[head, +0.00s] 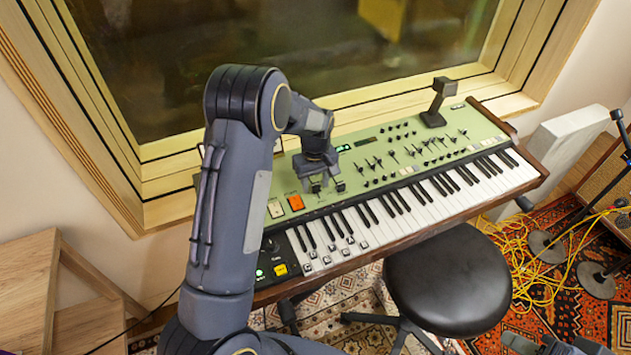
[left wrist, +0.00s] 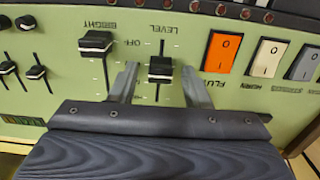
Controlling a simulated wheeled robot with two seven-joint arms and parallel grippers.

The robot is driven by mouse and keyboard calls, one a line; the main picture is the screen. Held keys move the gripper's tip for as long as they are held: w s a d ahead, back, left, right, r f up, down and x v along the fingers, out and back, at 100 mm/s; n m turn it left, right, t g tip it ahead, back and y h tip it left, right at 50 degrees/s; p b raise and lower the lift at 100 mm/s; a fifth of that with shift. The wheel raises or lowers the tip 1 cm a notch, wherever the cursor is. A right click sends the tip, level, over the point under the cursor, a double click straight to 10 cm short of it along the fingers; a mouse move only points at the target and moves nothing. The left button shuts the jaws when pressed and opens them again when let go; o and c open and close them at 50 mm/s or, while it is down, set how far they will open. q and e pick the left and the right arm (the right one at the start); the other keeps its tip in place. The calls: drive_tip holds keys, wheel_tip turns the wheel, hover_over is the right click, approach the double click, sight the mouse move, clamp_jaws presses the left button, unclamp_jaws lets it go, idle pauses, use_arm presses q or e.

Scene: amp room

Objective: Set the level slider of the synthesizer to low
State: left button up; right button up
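The synthesizer (head: 482,122) has a green panel above its keys and stands below the window. In the left wrist view, the level slider (left wrist: 160,69) has a dark cap with a white line. It sits about midway along its slot, under the upside-down word LEVEL. My left gripper (head: 325,187) is over the panel's left part. In the left wrist view, its two fingers (left wrist: 158,84) are open, one on each side of the slider cap, with gaps. Part of what looks like my right gripper (head: 553,346) shows at the bottom edge, cut off.
The bright slider (left wrist: 96,43) is close to the left finger in the wrist view. An orange switch (left wrist: 221,52) and a white switch (left wrist: 267,57) lie to the right. A black stool (head: 448,280) stands before the keys. Yellow cables (head: 535,272) lie on the rug.

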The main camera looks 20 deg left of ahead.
sight(315, 184)
use_arm(q)
drive_tip(key=shift+r, duration=0.1)
wheel_tip(315, 184, up, 7)
drive_tip(key=shift+r, duration=0.3)
idle(0.5)
drive_tip(key=shift+s+r, duration=0.2)
drive_tip(key=shift+r, duration=0.05)
drive_tip(key=s+d+r+m+t+h, duration=0.1)
drive_tip(key=s+r+m+t+h, duration=0.1)
drive_tip(key=s+r, duration=0.5)
drive_tip(key=s+r+m+t+h, duration=0.15)
drive_tip(key=s+r, duration=0.25)
drive_tip(key=s, duration=0.5)
drive_tip(key=s+d+m+t, duration=0.1)
drive_tip(key=s+d+m, duration=0.1)
drive_tip(key=s, duration=0.5)
drive_tip(key=s+d+m+t, duration=0.1)
drive_tip(key=s+d+m, duration=0.1)
drive_tip(key=s, duration=0.5)
drive_tip(key=shift+s+d+f, duration=0.15)
drive_tip(key=shift+d+f, duration=0.15)
drive_tip(key=shift+d, duration=0.25)
